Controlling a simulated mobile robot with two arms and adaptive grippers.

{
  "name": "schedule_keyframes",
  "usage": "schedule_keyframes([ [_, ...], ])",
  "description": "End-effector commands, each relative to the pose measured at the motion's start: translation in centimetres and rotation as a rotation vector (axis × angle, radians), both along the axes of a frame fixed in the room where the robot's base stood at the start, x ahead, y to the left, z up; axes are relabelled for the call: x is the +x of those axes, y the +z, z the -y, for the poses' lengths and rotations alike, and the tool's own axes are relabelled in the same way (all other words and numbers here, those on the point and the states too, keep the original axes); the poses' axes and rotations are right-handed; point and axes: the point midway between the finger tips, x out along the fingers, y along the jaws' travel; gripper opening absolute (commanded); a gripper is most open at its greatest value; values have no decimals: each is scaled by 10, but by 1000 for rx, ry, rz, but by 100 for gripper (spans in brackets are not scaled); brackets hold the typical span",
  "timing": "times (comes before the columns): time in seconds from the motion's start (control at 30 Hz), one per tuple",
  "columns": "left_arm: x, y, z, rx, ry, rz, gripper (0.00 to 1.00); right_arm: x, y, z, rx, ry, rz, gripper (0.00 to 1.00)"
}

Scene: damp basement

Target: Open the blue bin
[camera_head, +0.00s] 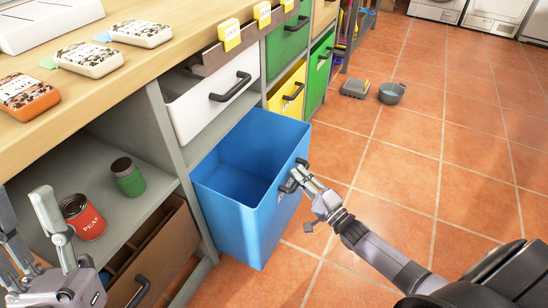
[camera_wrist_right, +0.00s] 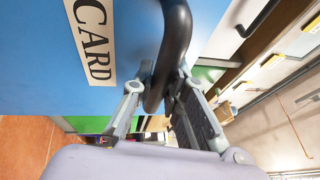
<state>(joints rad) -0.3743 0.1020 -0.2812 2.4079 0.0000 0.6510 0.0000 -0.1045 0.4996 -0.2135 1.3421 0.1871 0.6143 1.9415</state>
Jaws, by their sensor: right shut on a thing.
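The blue bin (camera_head: 228,200) is pulled well out of the shelf unit in the head view, and its empty inside shows from above. Its front carries a dark handle (camera_head: 289,184). My right gripper (camera_head: 300,176) is shut on that handle. In the right wrist view the dark handle (camera_wrist_right: 176,45) passes between the fingers of the right gripper (camera_wrist_right: 165,95), beside a white label reading "CARD" (camera_wrist_right: 94,38) on the blue front. My left gripper (camera_head: 55,222) is at the lower left in the head view, its fingers apart, with nothing between them.
A white drawer (camera_head: 200,110) above the blue bin is slightly out. A yellow bin (camera_head: 287,92) and green bins (camera_head: 318,75) are to the right.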

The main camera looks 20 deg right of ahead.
Motion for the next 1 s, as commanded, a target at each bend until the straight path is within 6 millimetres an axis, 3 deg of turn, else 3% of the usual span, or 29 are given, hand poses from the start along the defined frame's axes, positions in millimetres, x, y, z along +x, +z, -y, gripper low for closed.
schedule_keyframes([
  [0.1, 32, -13, 6, 60, 10, -192, 42, -26, 0, 20, -3, 0, -10, 0],
  [0.3, 64, -43, 11, 126, 22, -416, 42, -56, -2, 43, -1, -1, -8, 0],
  [0.6, 78, -64, 12, 163, 28, -542, 42, -75, -2, 58, 1, 0, -5, 0],
  [1.0, 79, -66, 12, 165, 29, -551, 42, -76, -2, 59, 1, 1, -3, 0],
])
